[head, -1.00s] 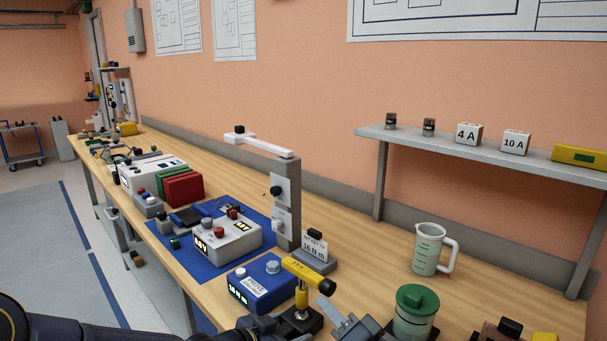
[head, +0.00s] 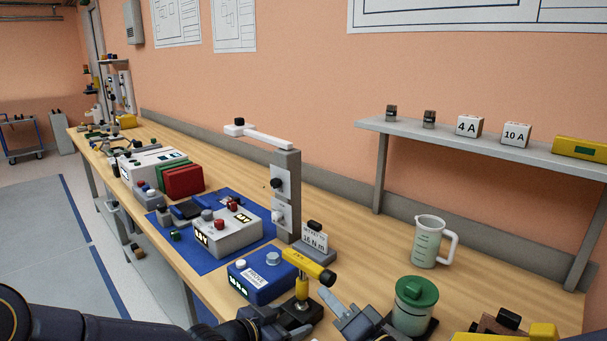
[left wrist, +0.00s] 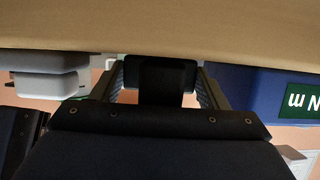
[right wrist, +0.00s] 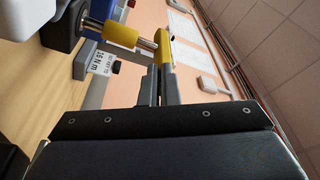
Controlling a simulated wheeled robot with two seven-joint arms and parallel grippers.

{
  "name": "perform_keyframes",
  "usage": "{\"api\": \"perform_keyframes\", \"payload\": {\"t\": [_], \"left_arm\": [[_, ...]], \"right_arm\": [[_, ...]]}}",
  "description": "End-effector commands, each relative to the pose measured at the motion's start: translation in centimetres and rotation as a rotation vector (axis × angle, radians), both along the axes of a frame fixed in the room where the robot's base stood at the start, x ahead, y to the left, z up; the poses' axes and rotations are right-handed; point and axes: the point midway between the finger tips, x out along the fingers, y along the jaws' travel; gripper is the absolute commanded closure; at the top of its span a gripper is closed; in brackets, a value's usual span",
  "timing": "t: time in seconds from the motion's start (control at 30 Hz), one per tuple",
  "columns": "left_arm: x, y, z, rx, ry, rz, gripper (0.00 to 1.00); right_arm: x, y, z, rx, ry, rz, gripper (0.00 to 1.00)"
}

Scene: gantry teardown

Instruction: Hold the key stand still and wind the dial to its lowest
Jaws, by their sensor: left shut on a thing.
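The key stand (head: 299,309) is a black base near the bench's front edge. An upright key stands in it, with a yellow sleeve (head: 302,287), a silver shaft (right wrist: 148,44) and a yellow cross handle (head: 305,263) with a black end. The sleeve may be the dial; no scale is readable. My left gripper (head: 275,322) is shut on the black stand block, which shows between its fingers in the left wrist view (left wrist: 160,80). My right gripper (head: 328,298) is just right of the key, below the handle's black end. Its fingers (right wrist: 160,80) look closed together with nothing between them.
A blue box (head: 258,277) with a lit display stands left of the key. A card reading 16 N m (head: 314,242) stands behind. A green-lidded jar (head: 412,305) is close to my right gripper. A measuring jug (head: 427,243) stands farther back, with bare bench around it.

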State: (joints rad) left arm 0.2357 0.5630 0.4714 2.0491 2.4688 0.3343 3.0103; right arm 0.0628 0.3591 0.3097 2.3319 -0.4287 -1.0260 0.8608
Motion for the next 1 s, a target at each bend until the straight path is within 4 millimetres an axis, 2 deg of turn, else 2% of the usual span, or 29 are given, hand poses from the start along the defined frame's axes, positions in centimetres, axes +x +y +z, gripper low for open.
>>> {"api": "perform_keyframes", "payload": {"t": [0.53,1.0], "left_arm": [[-0.1,0.1,-0.3,0.005,0.006,-0.001,0.61],[-0.1,0.1,-0.3,0.005,0.007,-0.001,0.61]], "right_arm": [[-0.5,0.1,-0.5,0.001,0.001,-0.006,1.00],[-4.0,-3.6,-0.5,-0.001,-0.001,-0.007,1.00]]}}
